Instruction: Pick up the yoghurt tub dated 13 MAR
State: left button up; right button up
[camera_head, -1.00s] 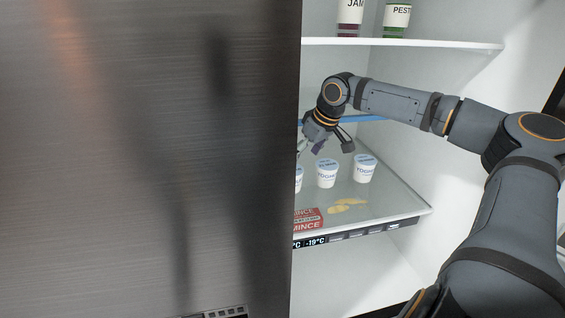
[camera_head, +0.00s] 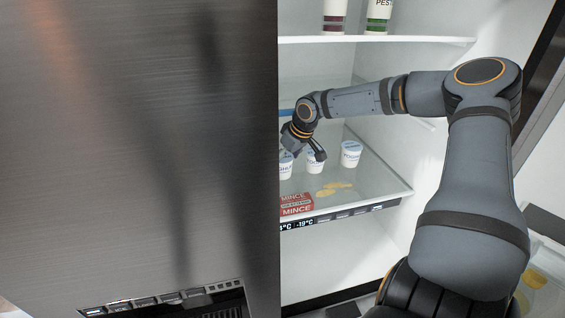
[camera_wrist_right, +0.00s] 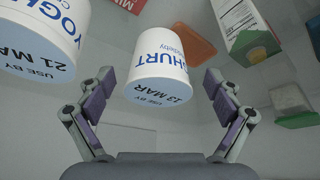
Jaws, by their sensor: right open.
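In the right wrist view, the yoghurt tub dated 13 MAR (camera_wrist_right: 160,72) is white with blue print and appears between the open fingers of my right gripper (camera_wrist_right: 160,103). I see no finger touching it. Another yoghurt tub, dated 21 MAR (camera_wrist_right: 42,40), is at the upper left of that view. In the head view, my right gripper (camera_head: 303,153) is low over the fridge shelf, at the left and middle tubs. The left tub (camera_head: 286,169), middle tub (camera_head: 315,165) and right tub (camera_head: 351,156) stand in a row; their dates are unreadable there. My left gripper is out of view.
A steel fridge door (camera_head: 140,150) fills the left side and hides part of the shelf. A red mince pack (camera_head: 296,204) and yellow pieces (camera_head: 333,189) lie in front of the tubs. An upper shelf (camera_head: 390,41) with jars is above.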

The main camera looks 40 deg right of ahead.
jog(key=shift+x, duration=1.35)
jog(key=shift+d+r, duration=0.1)
jog(key=shift+r, duration=0.15)
jog(key=c, duration=1.4)
